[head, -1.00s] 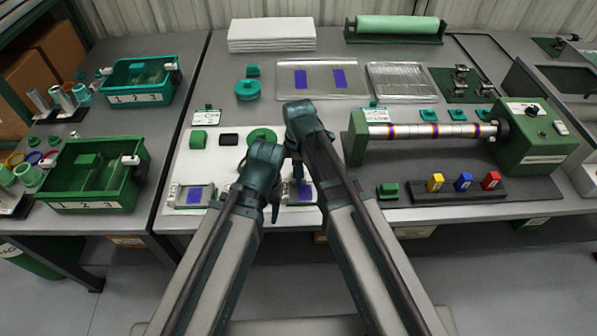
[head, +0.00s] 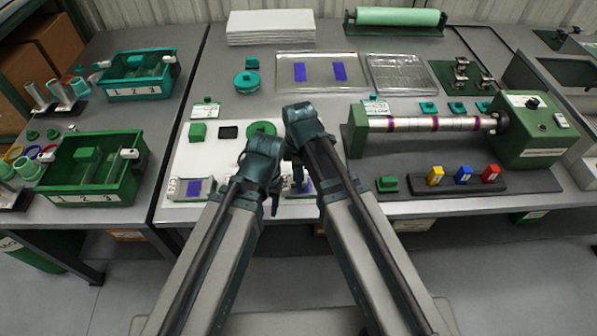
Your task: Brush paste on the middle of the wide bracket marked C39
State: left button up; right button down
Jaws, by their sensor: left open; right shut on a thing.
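I cannot read a C39 mark anywhere in the head view. One small plate with a blue patch (head: 192,189) lies at the front left of the white mat (head: 190,158). A second plate with a blue patch (head: 304,187) lies at the mat's front right, partly hidden by my arms. My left gripper (head: 272,202) is open over the front of the mat, between the two plates. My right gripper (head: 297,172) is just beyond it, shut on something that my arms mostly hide. I cannot tell whether it touches the right plate.
A green roller machine (head: 530,133) stands at right, with yellow, blue and red blocks (head: 463,175) in front. Green bins (head: 95,170) stand on the left table. A clear tray with two blue patches (head: 320,88) lies behind the mat.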

pick_arm(q)
jog(key=shift+f, duration=0.1)
pick_arm(e)
jog(key=shift+s+f, duration=0.1)
jog(key=shift+s, duration=1.7)
pick_arm(q)
jog(key=shift+f, duration=0.1)
pick_arm(e)
jog(key=shift+d+f, duration=0.1)
jog(key=shift+d, duration=0.5)
jog(key=shift+w, duration=1.85)
jog(key=shift+w, duration=1.75)
jog(key=shift+d, duration=0.65)
jog(key=shift+s+a, duration=0.1)
jog(key=shift+s, duration=1.85)
jog(key=shift+s, duration=0.1)
jog(key=shift+s, duration=1.6)
